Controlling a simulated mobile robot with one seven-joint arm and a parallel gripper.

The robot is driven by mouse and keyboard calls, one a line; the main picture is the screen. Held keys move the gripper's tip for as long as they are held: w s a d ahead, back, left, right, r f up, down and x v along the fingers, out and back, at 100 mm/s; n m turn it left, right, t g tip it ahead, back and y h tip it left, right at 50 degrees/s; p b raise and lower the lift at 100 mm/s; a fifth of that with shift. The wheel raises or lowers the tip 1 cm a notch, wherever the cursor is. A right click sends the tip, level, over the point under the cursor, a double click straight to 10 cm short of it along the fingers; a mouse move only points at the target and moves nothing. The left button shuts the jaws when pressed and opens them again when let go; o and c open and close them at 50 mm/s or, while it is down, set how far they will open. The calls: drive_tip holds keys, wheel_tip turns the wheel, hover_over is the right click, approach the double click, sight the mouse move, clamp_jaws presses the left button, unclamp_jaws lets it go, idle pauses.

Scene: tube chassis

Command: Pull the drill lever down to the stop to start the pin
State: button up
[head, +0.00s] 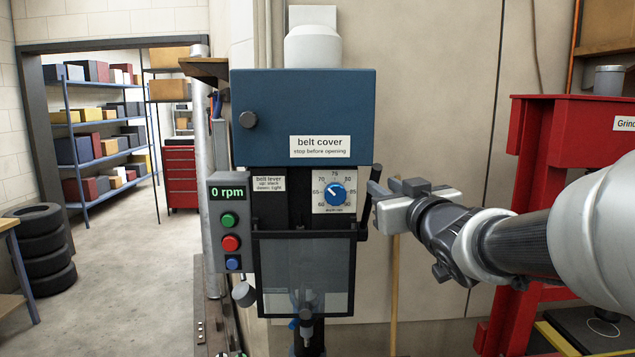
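The drill press stands in the middle of the head view, with a blue belt cover (303,115) on top. A dark lever (366,212) runs up along the right side of its head, beside the dial. A grey rounded knob (244,294) sticks out at the lower left of the machine; I cannot tell what it belongs to. My gripper (379,202) comes in from the right, with its fingers at the dark lever's upper part. The fingers overlap the lever, so I cannot tell whether they touch or grip it. The chuck (305,328) shows below the clear guard (304,275).
A control box (230,222) reads 0 rpm and has green, red and blue buttons. A blue dial (335,193) sits on the front. Tyres (42,250) and shelves are at the left, with open floor between.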

drive_tip(key=shift+w+a, duration=0.2)
drive_tip(key=shift+w, duration=0.8)
drive_tip(key=shift+w+a, duration=0.15)
drive_tip(key=shift+w, duration=0.85)
clamp_jaws()
